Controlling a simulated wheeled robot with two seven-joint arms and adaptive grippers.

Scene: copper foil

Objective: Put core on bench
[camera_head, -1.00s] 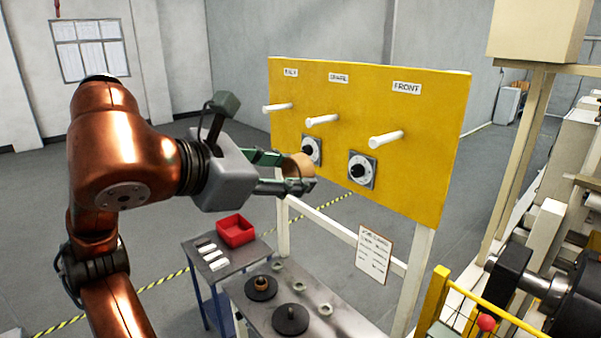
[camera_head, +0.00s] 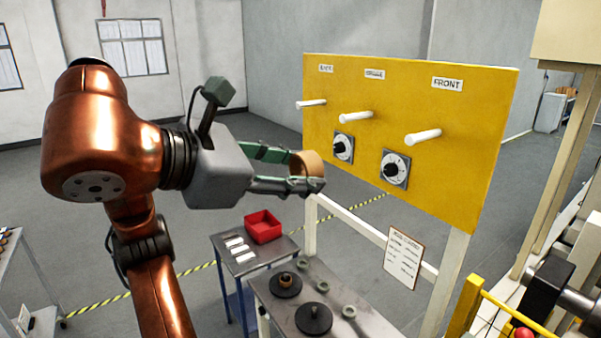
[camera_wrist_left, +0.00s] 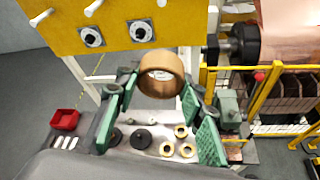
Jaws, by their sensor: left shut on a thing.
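My left gripper (camera_head: 296,172) is shut on a brown ring-shaped core (camera_head: 312,165). It holds the core in the air in front of the yellow peg board. In the left wrist view the core (camera_wrist_left: 163,74) sits between the green fingers, its round opening facing the camera. The grey metal bench (camera_head: 339,305) stands below and apart from the core. Black round bases and small rings rest on it, and the left wrist view shows several brass-coloured rings (camera_wrist_left: 180,131) there too. My right gripper is not in view.
The yellow board (camera_head: 420,120) with white pegs and two dials stands behind the gripper. A side table holds a red bin (camera_head: 263,227) and white cards (camera_head: 240,249). A notice (camera_head: 403,258) hangs beside the bench. Yellow rails (camera_head: 490,312) and machinery stand at right.

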